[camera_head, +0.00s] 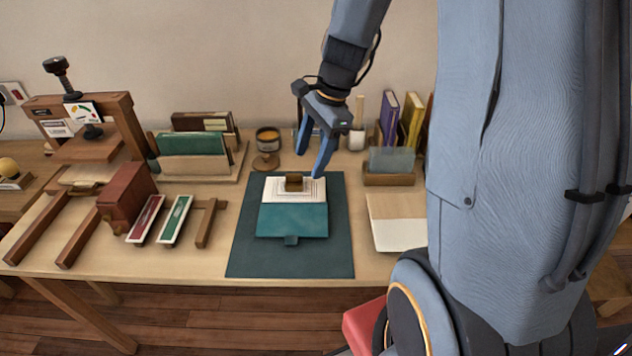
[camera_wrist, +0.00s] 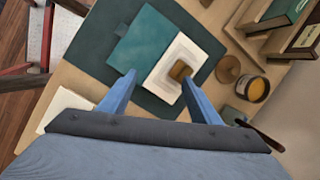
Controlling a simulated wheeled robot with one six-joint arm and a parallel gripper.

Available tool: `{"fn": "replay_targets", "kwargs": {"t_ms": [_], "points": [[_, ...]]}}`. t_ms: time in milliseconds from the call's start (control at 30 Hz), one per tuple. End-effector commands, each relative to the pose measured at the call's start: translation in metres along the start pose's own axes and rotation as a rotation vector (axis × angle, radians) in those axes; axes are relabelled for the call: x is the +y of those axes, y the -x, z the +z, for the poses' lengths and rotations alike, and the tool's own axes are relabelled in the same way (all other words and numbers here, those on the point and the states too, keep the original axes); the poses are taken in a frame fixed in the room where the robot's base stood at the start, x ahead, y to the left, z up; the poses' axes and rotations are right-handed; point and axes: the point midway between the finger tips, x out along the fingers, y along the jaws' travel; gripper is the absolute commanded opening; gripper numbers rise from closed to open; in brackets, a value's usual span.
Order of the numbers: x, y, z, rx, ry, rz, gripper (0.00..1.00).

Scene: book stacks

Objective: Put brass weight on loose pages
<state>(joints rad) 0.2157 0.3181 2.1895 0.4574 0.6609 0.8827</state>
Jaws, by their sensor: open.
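The brass weight (camera_head: 294,182) is a small dark gold block resting on top of the white loose pages (camera_head: 313,195). The pages lie at the far end of a teal folder (camera_head: 292,220) on a dark green mat (camera_head: 340,255). My gripper (camera_head: 311,163) is open above and just behind the pages, with its two blue fingers apart. In the wrist view, the brass weight (camera_wrist: 179,70) sits on the pages (camera_wrist: 163,84), ahead of and between the open fingers (camera_wrist: 160,88). Nothing is seen between the fingertips themselves.
A round tin on a stand (camera_head: 267,140) stands left behind the mat. A wooden press (camera_head: 110,130) and red and green trays (camera_head: 175,220) are at left. Upright books (camera_head: 388,115) and a wooden box (camera_head: 388,179) are at right. The front of the mat is clear.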

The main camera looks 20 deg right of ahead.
Motion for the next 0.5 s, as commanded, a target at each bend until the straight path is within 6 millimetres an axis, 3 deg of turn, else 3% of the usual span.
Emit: {"fn": "replay_targets", "kwargs": {"t_ms": [100,300,500], "points": [[0.048,0.002,0.020,0.076,0.456,0.062,0.57],[0.109,0.004,0.035,0.150,1.129,0.172,0.57],[0.134,0.003,0.047,0.169,1.444,0.229,0.57]]}}
